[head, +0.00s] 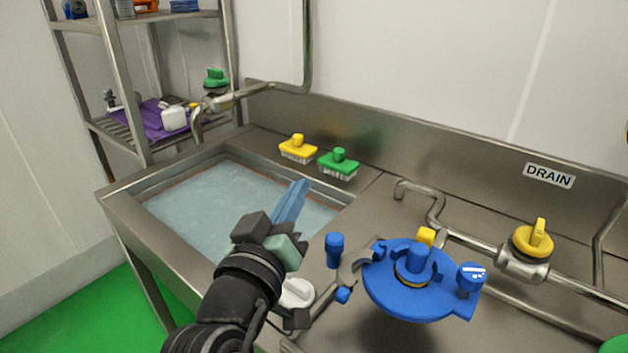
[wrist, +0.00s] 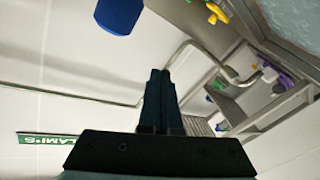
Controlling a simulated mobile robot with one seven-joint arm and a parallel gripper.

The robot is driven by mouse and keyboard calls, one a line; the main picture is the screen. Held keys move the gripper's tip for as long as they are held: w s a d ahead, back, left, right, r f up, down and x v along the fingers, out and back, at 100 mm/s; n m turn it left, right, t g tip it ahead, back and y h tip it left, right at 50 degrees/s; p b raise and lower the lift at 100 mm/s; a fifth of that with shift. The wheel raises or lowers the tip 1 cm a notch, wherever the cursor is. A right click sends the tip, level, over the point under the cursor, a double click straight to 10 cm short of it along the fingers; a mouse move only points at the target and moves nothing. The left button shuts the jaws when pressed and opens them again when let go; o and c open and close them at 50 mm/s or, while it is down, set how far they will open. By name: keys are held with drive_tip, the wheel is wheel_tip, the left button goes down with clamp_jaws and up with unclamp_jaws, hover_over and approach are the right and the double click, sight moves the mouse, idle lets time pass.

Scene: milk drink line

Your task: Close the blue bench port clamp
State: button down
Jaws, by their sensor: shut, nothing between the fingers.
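The blue bench port (head: 405,300) is a round blue plate with a raised centre on the steel bench, right of the sink. Grey curved clamp pieces (head: 352,268) stick out at its left, with a small blue end piece (head: 343,295); the clamp looks swung open. A blue knob (head: 335,250) stands at the clamp's left side. My gripper (head: 297,190) is left of the clamp and apart from it, over the sink's edge, its fingers shut and empty. In the wrist view the shut fingers (wrist: 158,78) show below a blue cylindrical part (wrist: 118,14).
A water-filled sink (head: 225,205) lies behind my gripper. Yellow (head: 297,149) and green (head: 338,163) brushes stand on the back ledge. A pipe with a yellow-handled valve (head: 533,240) runs along the right. A white round piece (head: 297,292) sits near my arm. A shelf rack (head: 135,100) stands at left.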

sight(345, 256)
drive_tip(key=s+f+n+g+h+p, duration=0.1)
drive_tip(key=p, duration=0.2)
drive_tip(key=s+a+f+n+g+p, duration=0.1)
drive_tip(key=p, duration=0.2)
drive_tip(key=a+f+n+g+h+p, duration=0.1)
drive_tip(key=n+p, duration=0.1)
drive_tip(key=p, duration=0.2)
drive_tip(key=shift+s+f+h, duration=0.3)
drive_tip(key=shift+s+f, duration=0.1)
drive_tip(key=s+a+n+h+p, duration=0.1)
drive_tip(key=s+n+p, duration=0.45)
drive_tip(key=p, duration=0.25)
drive_tip(key=w+d+f+p, duration=0.1)
drive_tip(key=w+d+p, duration=0.3)
drive_tip(key=d, duration=0.2)
drive_tip(key=shift+w+t, duration=0.2)
drive_tip(key=shift+t, duration=0.2)
